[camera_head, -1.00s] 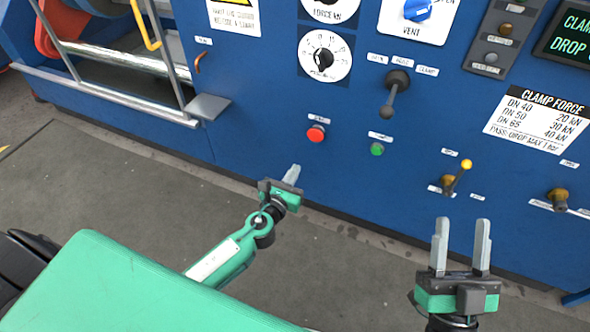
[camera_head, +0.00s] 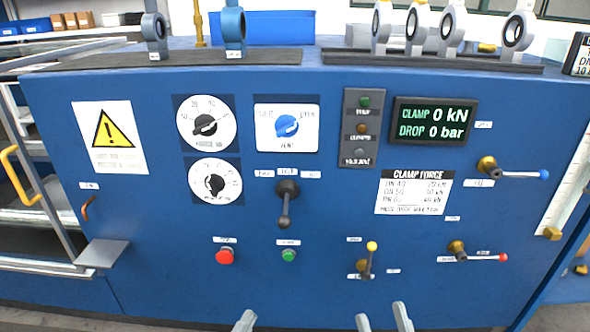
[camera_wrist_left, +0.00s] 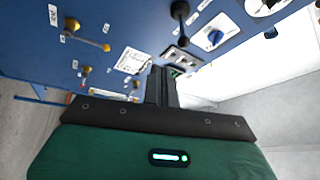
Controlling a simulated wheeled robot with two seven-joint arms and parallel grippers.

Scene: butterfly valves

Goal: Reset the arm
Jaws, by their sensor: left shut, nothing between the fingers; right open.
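My left gripper (camera_head: 245,321) shows only its grey fingertips at the bottom edge of the head view, below the red button (camera_head: 225,256). It is shut and empty, apart from the panel. In the left wrist view its dark closed fingers (camera_wrist_left: 161,86) point toward the blue panel. My right gripper (camera_head: 383,318) shows two grey fingertips with a gap between them at the bottom edge, below the yellow-tipped lever (camera_head: 368,260). It is open and empty. Both arms behind the fingertips are out of the head view.
The blue panel (camera_head: 140,240) fills the front, with dials, a black-handled lever (camera_head: 286,203), a green button (camera_head: 289,255) and blue- and red-tipped levers. A display (camera_head: 431,122) reads 0 kN and 0 bar. A grey ledge (camera_head: 103,253) juts out left.

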